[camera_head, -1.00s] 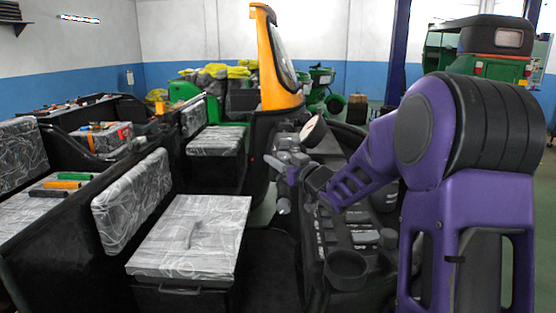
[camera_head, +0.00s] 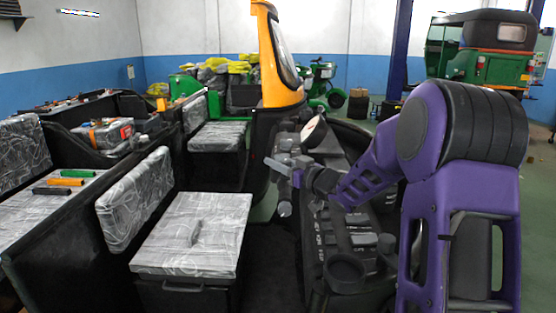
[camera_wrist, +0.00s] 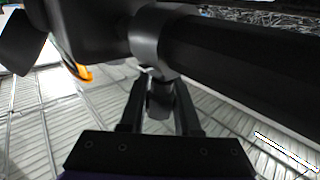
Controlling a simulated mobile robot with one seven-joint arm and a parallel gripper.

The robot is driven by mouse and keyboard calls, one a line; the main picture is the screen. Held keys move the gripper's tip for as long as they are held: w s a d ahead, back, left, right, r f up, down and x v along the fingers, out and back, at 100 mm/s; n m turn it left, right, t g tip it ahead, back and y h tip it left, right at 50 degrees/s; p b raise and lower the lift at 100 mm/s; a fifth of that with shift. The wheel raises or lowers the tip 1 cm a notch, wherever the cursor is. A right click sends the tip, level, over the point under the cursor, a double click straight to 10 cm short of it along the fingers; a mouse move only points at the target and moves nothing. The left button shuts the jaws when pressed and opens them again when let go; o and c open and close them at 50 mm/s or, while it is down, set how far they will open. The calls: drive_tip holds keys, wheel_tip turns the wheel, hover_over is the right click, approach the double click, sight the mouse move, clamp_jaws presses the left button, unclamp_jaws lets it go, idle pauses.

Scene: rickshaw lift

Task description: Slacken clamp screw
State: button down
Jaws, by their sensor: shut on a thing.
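In the wrist view a dark clamp screw (camera_wrist: 160,100) hangs below a grey clamp collar (camera_wrist: 155,38). The collar goes around a thick black bar (camera_wrist: 240,70). My gripper (camera_wrist: 159,98) has one black finger on each side of the screw and is shut on it. In the head view my gripper (camera_head: 301,179) is at the grey handlebar parts (camera_head: 284,163) of the rickshaw. The screw is too small to make out there.
A dark console with a round cup-like holder (camera_head: 346,270) lies below my arm. The yellow front pillar (camera_head: 280,60) rises behind the handlebar. A grey patterned seat (camera_head: 195,235) is at left. Black, orange and green cylinders (camera_head: 66,181) lie on another seat.

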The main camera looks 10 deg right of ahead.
sight(285, 192)
drive_tip(key=c, duration=0.6)
unclamp_jaws()
drive_tip(key=v, duration=0.7)
drive_tip(key=shift+s, duration=0.3)
drive_tip(key=shift+d, duration=0.1)
